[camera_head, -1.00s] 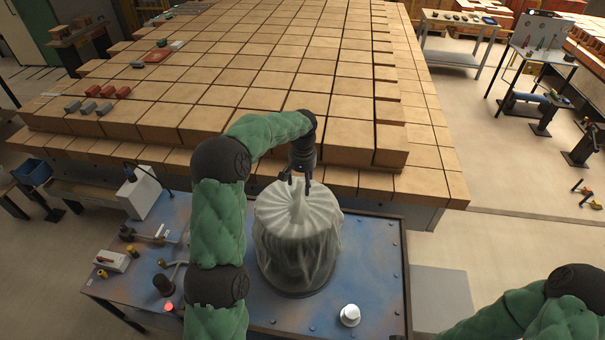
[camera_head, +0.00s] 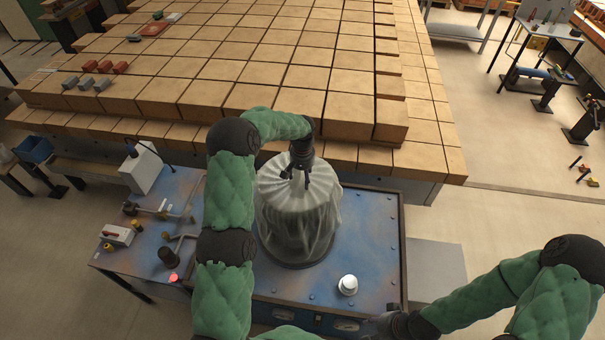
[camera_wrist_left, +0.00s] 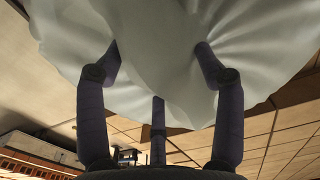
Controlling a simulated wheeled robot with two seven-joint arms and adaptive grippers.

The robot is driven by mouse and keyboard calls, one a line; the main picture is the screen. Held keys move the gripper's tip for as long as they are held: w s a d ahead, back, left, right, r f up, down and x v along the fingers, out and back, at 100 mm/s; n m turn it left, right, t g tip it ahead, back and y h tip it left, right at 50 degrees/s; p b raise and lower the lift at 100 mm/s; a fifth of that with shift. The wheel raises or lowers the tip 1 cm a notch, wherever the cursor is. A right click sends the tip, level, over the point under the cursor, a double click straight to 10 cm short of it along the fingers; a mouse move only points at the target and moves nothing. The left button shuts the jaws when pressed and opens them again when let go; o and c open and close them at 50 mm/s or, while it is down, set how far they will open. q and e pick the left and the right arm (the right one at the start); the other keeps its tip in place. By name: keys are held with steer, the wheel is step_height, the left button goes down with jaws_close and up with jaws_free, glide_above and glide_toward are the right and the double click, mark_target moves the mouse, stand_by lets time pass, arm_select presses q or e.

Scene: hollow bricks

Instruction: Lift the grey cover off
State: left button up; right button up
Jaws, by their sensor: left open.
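The grey cover (camera_head: 300,215) is a pale, pleated cloth draped over a round upright shape on the blue bench; what lies under it is hidden. My left gripper (camera_head: 301,181) points down at the top of the cover, with its fingers spread. In the left wrist view the cover (camera_wrist_left: 165,80) fills the upper part, and the open fingers of my left gripper (camera_wrist_left: 157,50) overlap the cloth; I cannot tell whether they touch it. My right gripper (camera_head: 378,323) is low at the bench's front edge, away from the cover; its fingers are not clear.
The blue bench (camera_head: 370,240) also holds a white-topped knob (camera_head: 348,285), a red lamp (camera_head: 174,277), a white box (camera_head: 140,172) and small fittings on the left. Behind it stands a large stack of tan blocks (camera_head: 240,95).

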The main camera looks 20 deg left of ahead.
arm_select(q)
jaws_close()
steer(key=shift+r+p, duration=1.6)
steer(key=shift+r, duration=2.6)
step_height(320, 180, up, 32)
steer(key=p, duration=0.4)
steer(key=shift+p, duration=0.4)
steer(key=shift+r, duration=0.15)
